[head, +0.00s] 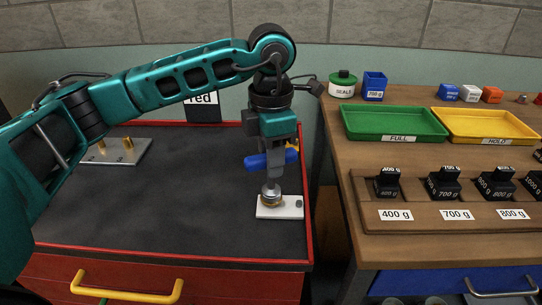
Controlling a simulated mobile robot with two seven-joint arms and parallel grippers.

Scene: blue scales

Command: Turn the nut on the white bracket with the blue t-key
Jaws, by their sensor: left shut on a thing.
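The blue t-key (259,163) is upright, its blue crossbar level and its grey shaft pointing down. My left gripper (276,157) points down and is shut on the t-key from above. A bit of yellow shows behind the gripper. My right gripper is not in view.
A grey plate with brass pegs (118,150) lies at the back left of the red-edged worktop (180,200). The wooden table at right holds a green tray (394,123), a yellow tray (488,125) and a rack of black weights (450,215). The worktop's middle is clear.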

